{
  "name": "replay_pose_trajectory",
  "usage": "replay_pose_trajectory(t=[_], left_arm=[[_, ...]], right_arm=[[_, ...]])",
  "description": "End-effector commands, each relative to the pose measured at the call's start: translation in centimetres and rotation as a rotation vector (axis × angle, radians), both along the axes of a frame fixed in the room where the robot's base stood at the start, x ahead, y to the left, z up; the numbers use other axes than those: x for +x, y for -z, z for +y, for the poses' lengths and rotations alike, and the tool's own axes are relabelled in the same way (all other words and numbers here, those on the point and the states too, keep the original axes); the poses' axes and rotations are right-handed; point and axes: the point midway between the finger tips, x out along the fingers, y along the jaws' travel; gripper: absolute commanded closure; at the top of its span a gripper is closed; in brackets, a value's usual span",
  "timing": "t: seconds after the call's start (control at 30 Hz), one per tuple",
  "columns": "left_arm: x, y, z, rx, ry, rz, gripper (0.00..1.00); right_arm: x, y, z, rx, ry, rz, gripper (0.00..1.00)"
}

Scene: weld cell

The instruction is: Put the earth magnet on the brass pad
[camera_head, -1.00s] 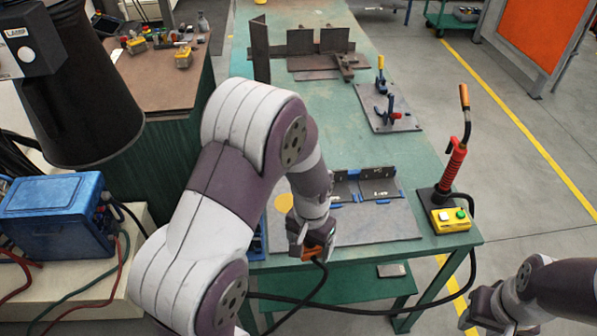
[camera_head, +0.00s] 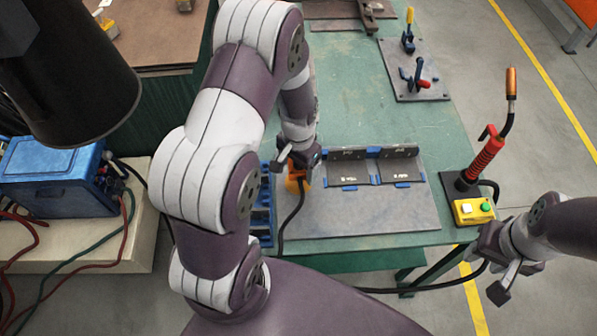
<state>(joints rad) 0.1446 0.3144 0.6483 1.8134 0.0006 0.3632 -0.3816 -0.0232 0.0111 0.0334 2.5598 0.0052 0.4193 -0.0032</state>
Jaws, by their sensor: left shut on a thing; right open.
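My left gripper (camera_head: 299,163) is shut on the orange earth magnet (camera_head: 296,173), from which a black cable hangs toward the table's front edge. The magnet is in front of the yellow brass pad (camera_head: 294,187) in this view and hides most of it. I cannot tell whether the magnet touches the pad or hangs just above it. The pad lies on the left part of the grey steel plate (camera_head: 350,217). My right gripper (camera_head: 492,284) is open and empty, beyond the table's front right corner.
Two dark plates with blue clips (camera_head: 372,168) stand on the steel plate, right of the magnet. A blue tray (camera_head: 262,215) lies on its left. A red-handled torch (camera_head: 484,158) and a yellow button box (camera_head: 473,210) stand at the right table edge.

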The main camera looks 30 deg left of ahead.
Motion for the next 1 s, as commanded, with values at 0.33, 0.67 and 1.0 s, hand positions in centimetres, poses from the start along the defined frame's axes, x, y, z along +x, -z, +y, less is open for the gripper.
replay_pose_trajectory(t=[0.33,0.67,1.0], left_arm=[[0.0,3.9,0.0,0.0,0.0,0.0,0.79],[0.0,4.3,0.0,-0.001,-0.001,0.002,0.13],[0.0,3.5,0.0,0.0,-0.001,0.0,0.0]], right_arm=[[0.0,-0.2,0.0,0.0,0.0,0.0,0.57],[0.0,0.1,0.0,0.0,0.0,0.0,0.57],[0.0,-0.3,0.0,0.0,0.0,0.0,0.57]])
